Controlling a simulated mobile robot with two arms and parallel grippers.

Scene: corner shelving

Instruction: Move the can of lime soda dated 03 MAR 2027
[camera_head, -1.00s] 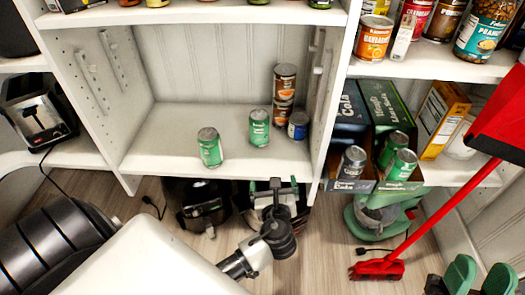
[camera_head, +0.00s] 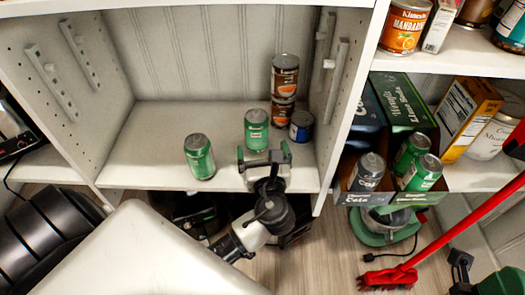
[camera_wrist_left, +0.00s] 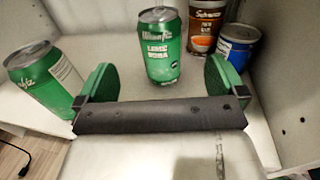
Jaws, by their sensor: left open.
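Two green lime soda cans stand upright on the middle shelf: a front-left can (camera_head: 199,157) and a can farther back (camera_head: 256,130). No date is readable on either. My left gripper (camera_head: 264,156) is open and empty at the shelf's front. In the left wrist view, the back can (camera_wrist_left: 160,48) stands ahead between the open fingers, not touching them. The front-left can (camera_wrist_left: 45,82) is outside the left finger and tilted in the picture. Two more green cans (camera_head: 422,173) sit in the lime soda box (camera_head: 402,98). My right gripper (camera_head: 482,275) is partly cut off at lower right.
Stacked brown-orange cans (camera_head: 285,77) and a blue can (camera_head: 301,126) stand right of the back can. A cola can (camera_head: 367,172) stands in the cola box. The shelf (camera_head: 150,140) is bare at left. A red broom (camera_head: 440,240) leans at right.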

